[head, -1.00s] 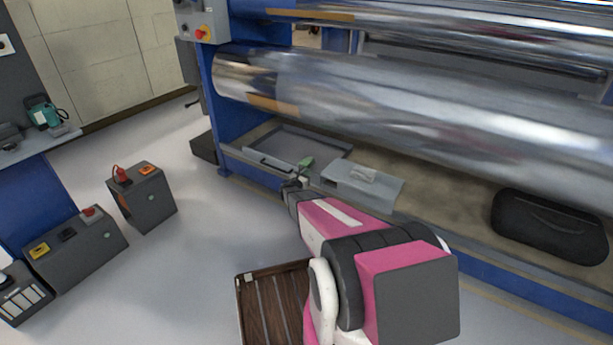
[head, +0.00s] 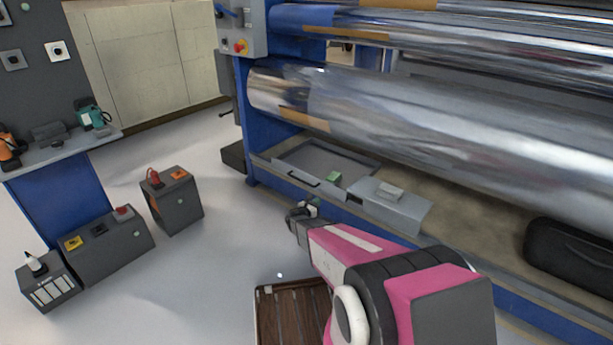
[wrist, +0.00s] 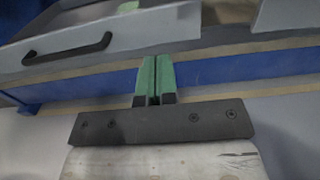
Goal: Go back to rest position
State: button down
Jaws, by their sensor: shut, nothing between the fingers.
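My gripper (head: 303,211) is at the end of my pink and black arm, in front of the machine's lower edge and outside the open grey tray. In the wrist view its two green fingers (wrist: 155,80) are pressed together with nothing between them. A small green object (head: 334,179) lies in the tray, apart from the gripper. The wrist view shows the tray's grey front (wrist: 110,38) with a black handle (wrist: 68,48) ahead of the fingers.
A large shiny roller (head: 420,120) spans the machine above the tray. A grey box (head: 390,204) stands right of the tray, and a black case (head: 570,255) farther right. Dark boxes (head: 174,204) stand at left. A brown slatted crate (head: 290,318) is in front. Floor between is clear.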

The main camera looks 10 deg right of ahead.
jog(key=s+d+r+m+g+y, duration=0.2)
jog(key=s+r+m+g, duration=0.3)
jog(key=s+m, duration=0.35)
jog(key=s+d+r+m+g+y, duration=0.15)
jog(key=s+r+m+g, duration=0.25)
jog(key=s+r+m, duration=0.45)
jog(key=s+a+r+m+g+y, duration=0.1)
jog(key=s+a+r+m+y, duration=0.2)
jog(key=s, duration=0.5)
jog(key=s+a+r+m+g+y, duration=0.1)
jog(key=s+a+r+m+y, duration=0.2)
jog(key=s+a+m+y, duration=0.3)
jog(key=shift+s+a+r+g+y, duration=0.3)
jog(key=shift+s+a+y, duration=0.35)
jog(key=shift+s+a, duration=0.25)
jog(key=shift+f, duration=0.1)
